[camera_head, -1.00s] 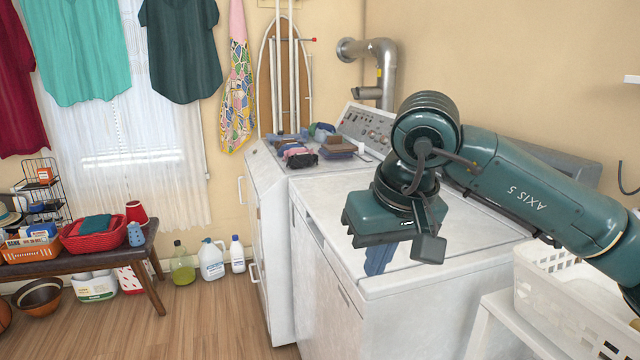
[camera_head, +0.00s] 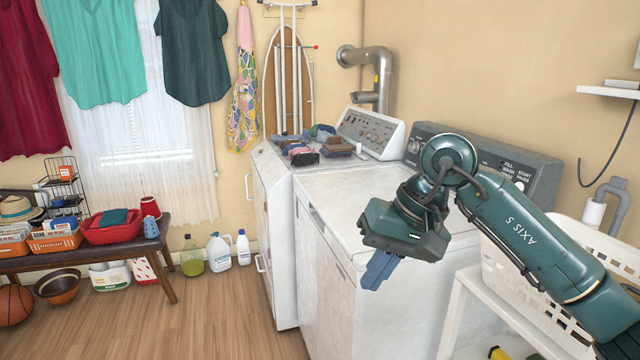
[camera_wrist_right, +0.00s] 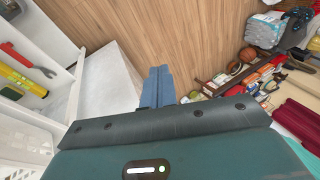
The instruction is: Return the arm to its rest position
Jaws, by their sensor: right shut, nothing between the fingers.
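My right arm comes in from the right in the head view. Its gripper (camera_head: 379,271) has blue fingers pointing down, shut and empty, in front of the near corner of the white washer (camera_head: 340,205). The same fingers show shut together in the right wrist view (camera_wrist_right: 158,88), with the wood floor beyond them. My left arm and gripper are not in either view.
A white basket (camera_head: 500,265) on a white stand is beside my right arm. Folded cloths (camera_head: 304,158) lie on the far machine. A bench (camera_head: 95,246) with a red basket (camera_head: 112,232) stands at left. The wood floor (camera_head: 225,315) between is clear.

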